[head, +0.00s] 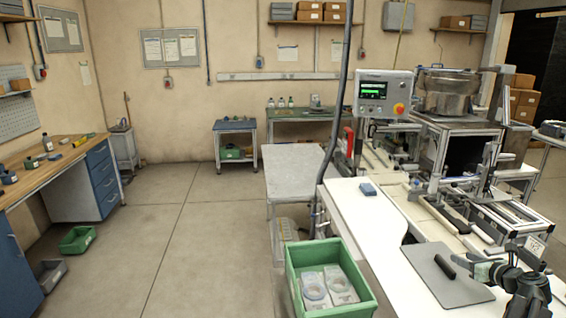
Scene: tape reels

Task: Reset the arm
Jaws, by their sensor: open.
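My arm is folded low at the bottom right of the head view. My gripper (466,266) is at its left end, over or beside a grey plate (440,284) on the white worktop. My gripper is open, and I see nothing held in it. A black bar (445,266) shows right at the gripper's tip; I cannot tell whether they touch. The fingertips are small and hard to make out.
A green crate (297,262) with pale reel-like parts stands left of the white worktop (372,212). A machine with a metal bowl (447,92) and a control panel (384,92) stands behind. The floor at left is mostly open.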

